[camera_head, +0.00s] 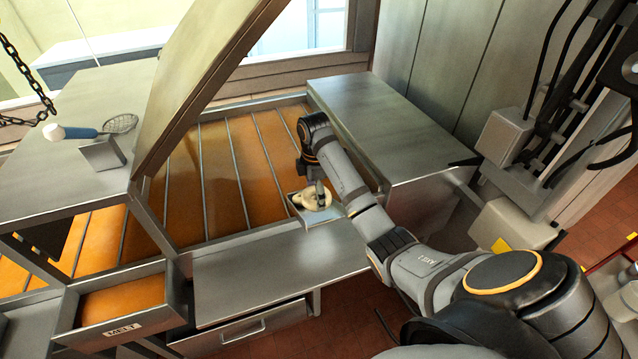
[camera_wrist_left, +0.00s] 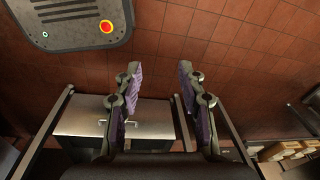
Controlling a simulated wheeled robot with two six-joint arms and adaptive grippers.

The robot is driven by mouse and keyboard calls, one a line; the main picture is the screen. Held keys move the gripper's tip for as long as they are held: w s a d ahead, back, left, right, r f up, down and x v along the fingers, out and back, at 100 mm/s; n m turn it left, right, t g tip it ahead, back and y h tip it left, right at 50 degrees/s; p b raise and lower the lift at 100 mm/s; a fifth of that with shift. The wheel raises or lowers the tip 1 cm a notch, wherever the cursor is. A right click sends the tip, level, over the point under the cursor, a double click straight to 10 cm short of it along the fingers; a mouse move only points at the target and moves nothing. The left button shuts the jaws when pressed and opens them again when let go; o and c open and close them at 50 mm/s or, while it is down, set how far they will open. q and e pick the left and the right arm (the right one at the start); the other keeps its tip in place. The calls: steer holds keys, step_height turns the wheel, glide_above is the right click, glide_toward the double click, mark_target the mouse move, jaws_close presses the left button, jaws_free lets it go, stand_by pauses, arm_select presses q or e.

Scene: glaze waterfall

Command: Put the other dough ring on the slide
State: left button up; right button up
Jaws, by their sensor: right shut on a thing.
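A pale dough ring (camera_head: 311,200) is at the front right edge of the orange glaze bed, over a small metal slide (camera_head: 326,217). My right gripper (camera_head: 320,188) reaches down from above and is shut on the ring. The fingers are small here and the arm partly covers them. I cannot tell whether the ring touches the slide. My left gripper (camera_wrist_left: 159,82) shows only in the left wrist view. It is open and empty, with its two purple-padded fingers wide apart above the floor.
A metal counter (camera_head: 280,262) lies in front, with a drawer below. A tray labelled MELT (camera_head: 120,310) is at the front left. A blue-handled strainer (camera_head: 120,124) lies on the left table. A metal cabinet (camera_head: 375,115) stands at the right.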

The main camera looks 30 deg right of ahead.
steer(key=shift+f, duration=0.1)
steer(key=shift+a, duration=0.1)
steer(key=shift+s, duration=0.1)
steer(key=o, duration=0.7)
steer(key=shift+a, duration=0.1)
steer(key=shift+o, duration=1.4)
arm_select(q)
steer(key=shift+w, duration=0.65)
